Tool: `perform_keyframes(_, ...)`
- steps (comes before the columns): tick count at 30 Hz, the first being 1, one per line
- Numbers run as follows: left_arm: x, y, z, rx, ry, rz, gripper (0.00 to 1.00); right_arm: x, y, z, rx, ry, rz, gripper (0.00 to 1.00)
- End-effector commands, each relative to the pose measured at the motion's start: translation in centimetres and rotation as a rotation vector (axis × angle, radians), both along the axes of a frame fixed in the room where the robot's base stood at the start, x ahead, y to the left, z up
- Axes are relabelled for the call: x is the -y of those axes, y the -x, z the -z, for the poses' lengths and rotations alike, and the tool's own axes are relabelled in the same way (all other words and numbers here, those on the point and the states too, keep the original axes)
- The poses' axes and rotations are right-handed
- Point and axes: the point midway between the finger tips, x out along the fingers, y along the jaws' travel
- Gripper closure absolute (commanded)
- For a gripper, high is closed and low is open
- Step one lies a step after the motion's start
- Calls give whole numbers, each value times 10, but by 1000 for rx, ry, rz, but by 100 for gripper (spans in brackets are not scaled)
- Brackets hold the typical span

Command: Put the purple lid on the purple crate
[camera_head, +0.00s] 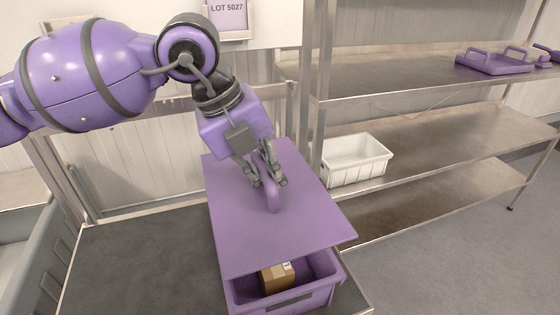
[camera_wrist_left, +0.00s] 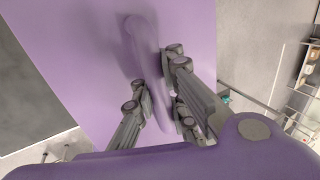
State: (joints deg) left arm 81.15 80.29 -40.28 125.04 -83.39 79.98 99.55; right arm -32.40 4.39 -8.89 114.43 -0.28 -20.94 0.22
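The purple lid (camera_head: 240,225) is a flat plate with an upright loop handle (camera_head: 272,192). My left gripper (camera_head: 265,179) has its fingers on both sides of this handle and appears shut on it. In the left wrist view, the gripper (camera_wrist_left: 160,108) straddles the handle, and the lid (camera_wrist_left: 75,45) fills much of the background. The purple crate (camera_head: 312,296) is under the lid's near edge. Its near part is uncovered and shows a brown box (camera_head: 277,277) inside. The lid appears raised above the crate, which hides the crate's far part. My right gripper is not in view.
The crate stands on a dark-topped table (camera_head: 140,260), clear on its left. A metal rack (camera_head: 440,150) at right holds a white bin (camera_head: 357,160) and another purple lid (camera_head: 494,62). A grey container (camera_head: 45,240) stands at the left edge. A "LOT 5027" sign (camera_head: 227,18) hangs behind.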

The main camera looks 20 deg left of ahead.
Motion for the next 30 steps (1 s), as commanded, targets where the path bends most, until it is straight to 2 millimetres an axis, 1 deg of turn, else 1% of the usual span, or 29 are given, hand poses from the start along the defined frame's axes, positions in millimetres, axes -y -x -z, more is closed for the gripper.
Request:
perform_keyframes(5, 0, 0, 9, -2, 0, 1, 100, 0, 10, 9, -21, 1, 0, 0)
perform_keyframes(9, 0, 0, 23, -4, 0, 0, 100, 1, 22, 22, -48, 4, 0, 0)
perform_keyframes(13, 0, 0, 39, -4, -1, 1, 100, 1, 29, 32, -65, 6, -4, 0)
perform_keyframes(16, 0, 0, 50, -4, -1, 1, 100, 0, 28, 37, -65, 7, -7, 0)
perform_keyframes(19, 0, 0, 57, -2, 0, 0, 100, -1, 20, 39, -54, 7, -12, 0)
perform_keyframes(23, 0, 0, 58, 0, 0, 0, 100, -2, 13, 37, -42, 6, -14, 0)
perform_keyframes(30, 0, 0, 57, 2, 0, 1, 100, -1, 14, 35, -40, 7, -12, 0)
